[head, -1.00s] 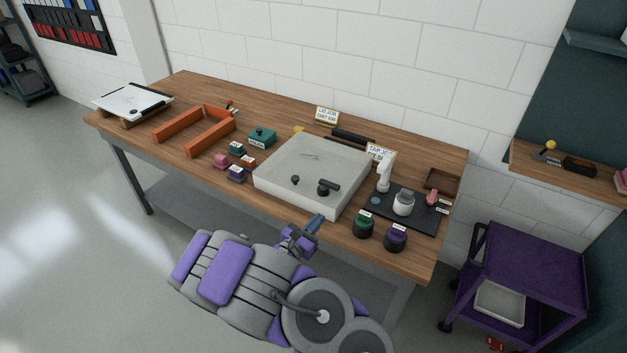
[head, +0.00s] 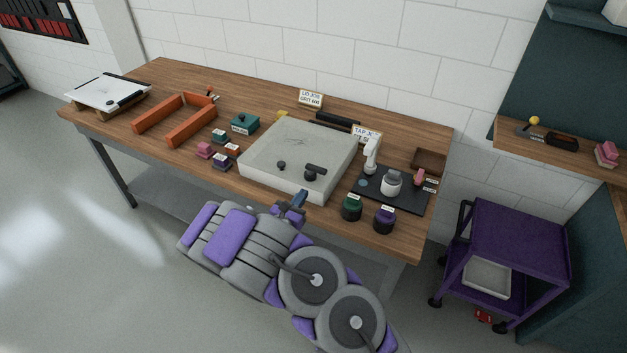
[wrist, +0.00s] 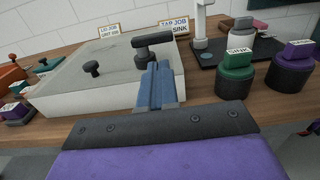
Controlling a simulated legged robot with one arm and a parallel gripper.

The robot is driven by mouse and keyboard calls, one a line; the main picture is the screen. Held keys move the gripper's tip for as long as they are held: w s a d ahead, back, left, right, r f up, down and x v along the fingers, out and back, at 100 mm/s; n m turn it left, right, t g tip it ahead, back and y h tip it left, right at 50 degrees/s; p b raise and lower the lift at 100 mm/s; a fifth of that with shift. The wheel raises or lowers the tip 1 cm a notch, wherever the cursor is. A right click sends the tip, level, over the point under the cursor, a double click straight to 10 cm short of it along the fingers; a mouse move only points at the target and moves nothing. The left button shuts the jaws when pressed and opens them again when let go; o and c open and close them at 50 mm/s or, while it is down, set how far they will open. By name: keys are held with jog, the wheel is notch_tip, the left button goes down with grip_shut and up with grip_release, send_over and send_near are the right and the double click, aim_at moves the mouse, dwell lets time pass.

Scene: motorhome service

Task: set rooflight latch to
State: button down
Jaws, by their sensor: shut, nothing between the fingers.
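The rooflight (head: 290,150) is a pale grey, box-like lid lying on the wooden bench. Near its front edge are a dark round knob (head: 281,165) and a dark latch handle (head: 315,171). In the wrist view the latch (wrist: 154,46) is a post with a bar across its top, and the knob (wrist: 92,68) stands to its left. My gripper (head: 300,196) is at the rooflight's front edge, with its blue fingers shut and empty. In the wrist view the fingertips (wrist: 157,68) point at the latch and overlap its base; I cannot tell whether they touch.
Green (head: 352,207) and purple (head: 384,219) pots stand right of the rooflight. A dark mat (head: 405,199) holds a white tap (head: 371,155) and a jar (head: 391,183). Small coloured blocks and an orange frame (head: 167,130) lie to the left. A purple cart (head: 520,240) stands at right.

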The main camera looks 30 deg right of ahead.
aim_at(318, 172)
jog(key=b+x, duration=0.1)
jog(key=x, duration=0.8)
jog(key=shift+a+t, duration=0.1)
jog(key=shift+t, duration=0.2)
jog(key=shift+n, duration=0.3)
